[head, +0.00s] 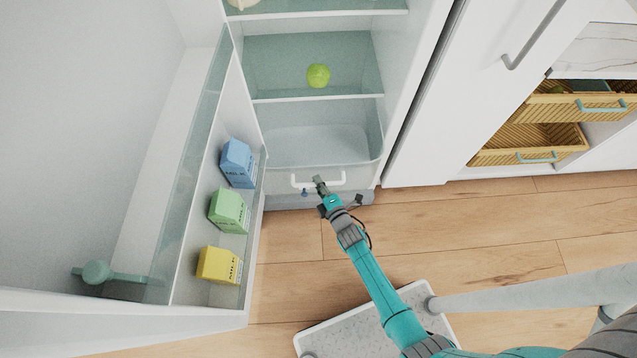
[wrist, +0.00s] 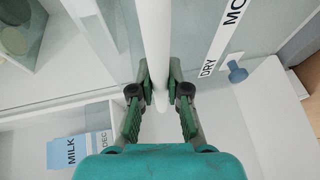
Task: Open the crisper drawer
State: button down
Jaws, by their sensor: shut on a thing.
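The crisper drawer (head: 280,179) is a clear-walled bin with a pale front at the bottom of the open fridge, below the lower shelf. Its white bar handle (head: 299,179) runs across the front. In the wrist view the handle (wrist: 153,35) passes between the two green-padded fingers. The drawer looks empty inside. How far it stands out from the fridge is hard to tell.
The open fridge door on the left holds blue (head: 238,163), green (head: 229,211) and yellow (head: 219,265) milk cartons. A blue slider knob (wrist: 237,73) is beside the handle. Wooden floor (head: 480,225) lies clear in front.

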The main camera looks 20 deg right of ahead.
jog(key=c, duration=1.1)
grip_release()
jog(key=shift+c, duration=0.2)
jog(key=shift+s, duration=0.1)
jog(key=s+d+r, duration=0.1)
jog(key=s+r, duration=0.1)
jog(key=s, duration=0.9)
jog(key=shift+s, duration=0.3)
jog(key=s+r+m, duration=0.9)
jog(key=s+r, duration=0.2)
jog(key=s, duration=0.6)
jog(key=s+r+m, duration=0.4)
jog(key=s+r, duration=0.1)
jog(key=r, duration=0.5)
jog(key=s+r+m+g+h, duration=0.1)
jog(key=s+r+m, duration=0.4)
jog(key=r, duration=0.5)
jog(key=shift+d, duration=0.3)
